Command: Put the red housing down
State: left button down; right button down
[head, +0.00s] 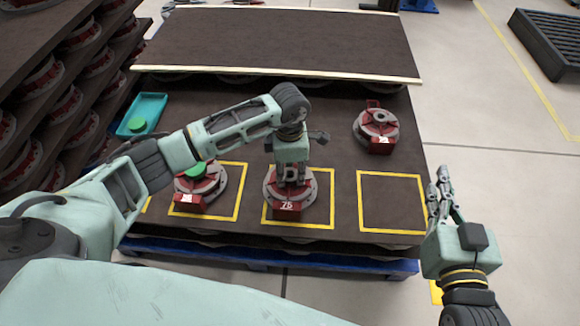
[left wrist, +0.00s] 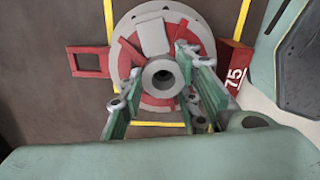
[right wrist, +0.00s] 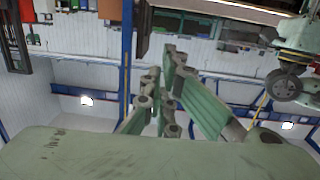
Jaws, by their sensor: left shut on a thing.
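The red housing (head: 272,193) is a red part on a round grey flange, with a label reading 75. It is over the middle yellow-outlined square (head: 326,222) and looks level, resting on the board or very close above it. My left gripper (head: 291,180) points down with its fingers around the housing's central grey hub, shut on it. In the left wrist view the hub (left wrist: 161,78) shows between the fingers (left wrist: 160,95). My right gripper (head: 440,192) is raised beside the board's right edge, empty, its fingers close together; they also show in the right wrist view (right wrist: 163,90).
A second housing with a green top (head: 187,199) sits in the left yellow square. Another housing (head: 364,127) stands at the back right. The right yellow square (head: 391,202) is empty. A teal tray (head: 154,103) holds a green piece. Shelves of housings (head: 60,118) stand at left.

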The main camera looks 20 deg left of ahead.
pick_arm(q)
jog(key=shift+w, duration=0.15)
pick_arm(e)
jog(key=shift+r, duration=0.3)
jog(key=shift+w+a+r+t, duration=0.1)
jog(key=shift+r+t, duration=0.1)
jog(key=shift+t, duration=0.1)
pick_arm(q)
jog(key=c, duration=1.3)
grip_release()
jog(key=shift+f, duration=0.15)
pick_arm(e)
jog(key=shift+r, duration=0.1)
